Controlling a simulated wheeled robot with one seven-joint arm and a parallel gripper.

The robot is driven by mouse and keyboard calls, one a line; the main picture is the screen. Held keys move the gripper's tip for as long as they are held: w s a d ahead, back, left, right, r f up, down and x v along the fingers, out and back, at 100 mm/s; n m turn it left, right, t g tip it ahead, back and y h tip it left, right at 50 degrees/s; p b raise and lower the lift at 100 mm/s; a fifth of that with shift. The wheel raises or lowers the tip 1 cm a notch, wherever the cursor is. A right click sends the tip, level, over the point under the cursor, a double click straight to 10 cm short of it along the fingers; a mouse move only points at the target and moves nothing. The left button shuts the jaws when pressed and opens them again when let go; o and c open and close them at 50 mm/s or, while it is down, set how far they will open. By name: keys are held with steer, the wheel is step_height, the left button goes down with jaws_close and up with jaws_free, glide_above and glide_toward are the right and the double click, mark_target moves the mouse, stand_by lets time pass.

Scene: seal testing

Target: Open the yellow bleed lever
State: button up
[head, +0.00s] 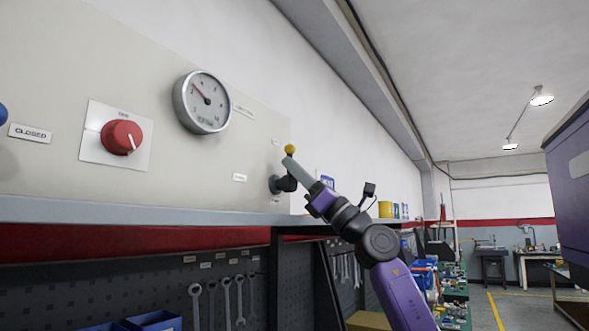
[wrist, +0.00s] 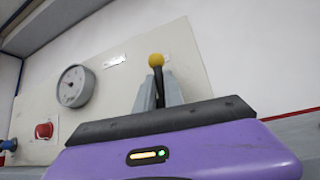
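The yellow bleed lever has a yellow ball knob (head: 290,149) on a dark stem and sits at the right end of the grey panel. Its dark round valve body (head: 276,185) shows just below and left of my fingers in the head view. In the wrist view the yellow knob (wrist: 156,60) stands above my fingertips, and the stem points up. My gripper (head: 291,163) reaches up to the lever from the lower right. In the wrist view its two grey fingers (wrist: 160,82) lie close on both sides of the dark stem, just below the knob, and appear shut on it.
The panel (head: 60,60) also carries a round pressure gauge (head: 202,102), a red knob (head: 122,137) and a blue knob at the left edge. A shelf edge (head: 130,209) runs under it. Wrenches (head: 225,300) hang below. The room at right is open.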

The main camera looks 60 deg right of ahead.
steer(key=o, duration=0.4)
steer(key=b+v, duration=0.2)
steer(key=v, duration=0.6)
steer(key=shift+w+b, duration=0.1)
steer(key=shift+b, duration=0.2)
